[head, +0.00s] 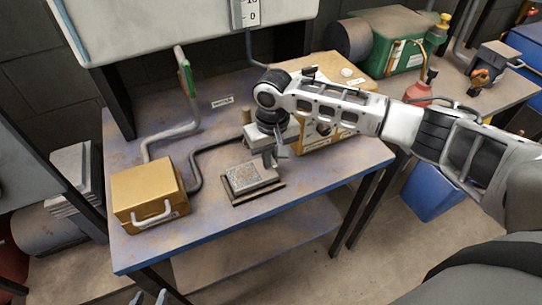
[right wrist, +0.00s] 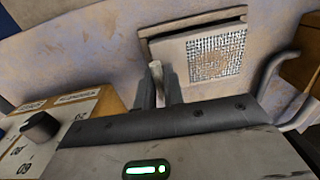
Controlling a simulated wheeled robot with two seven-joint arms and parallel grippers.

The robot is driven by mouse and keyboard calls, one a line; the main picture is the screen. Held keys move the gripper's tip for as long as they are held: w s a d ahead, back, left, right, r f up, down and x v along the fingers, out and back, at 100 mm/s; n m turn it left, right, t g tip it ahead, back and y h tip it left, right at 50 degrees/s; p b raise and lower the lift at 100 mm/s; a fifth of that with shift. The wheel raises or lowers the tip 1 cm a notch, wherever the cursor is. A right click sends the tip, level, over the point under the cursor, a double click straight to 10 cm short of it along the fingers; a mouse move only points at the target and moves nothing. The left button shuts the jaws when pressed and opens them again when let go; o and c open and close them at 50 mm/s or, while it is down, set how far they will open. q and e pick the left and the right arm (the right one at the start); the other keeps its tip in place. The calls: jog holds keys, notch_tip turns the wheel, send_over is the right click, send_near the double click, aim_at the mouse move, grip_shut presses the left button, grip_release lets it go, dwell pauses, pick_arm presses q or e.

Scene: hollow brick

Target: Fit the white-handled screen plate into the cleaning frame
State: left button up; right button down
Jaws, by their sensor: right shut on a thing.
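The screen plate (head: 251,177) is pale with a speckled mesh patch, and it shows large in the right wrist view (right wrist: 176,60). The dark cleaning frame (head: 258,198) lies under and around its edge on the table; its dark edge (right wrist: 195,24) runs along the plate's far side in the right wrist view. I cannot tell whether the plate sits fully inside it. My right gripper (head: 272,160) is shut on the plate's white handle (right wrist: 156,72), beside the mesh. My left gripper (head: 149,297) shows only its fingertips at the bottom edge, apart and empty, well below the table.
A gold box (head: 150,196) with a white handle and grey pipe stands on the table's left. A yellowish unit (head: 318,140) stands behind my right arm. A control box with a dark knob (right wrist: 40,127) is close to my right gripper. The table (head: 235,222) is bare in front.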

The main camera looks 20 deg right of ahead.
pick_arm(q)
jog(key=shift+f, duration=0.2)
pick_arm(e)
jog(key=shift+f, duration=0.45)
jog(key=shift+f, duration=0.5)
jog(key=c, duration=1.4)
grip_release()
jog(key=shift+c, duration=0.2)
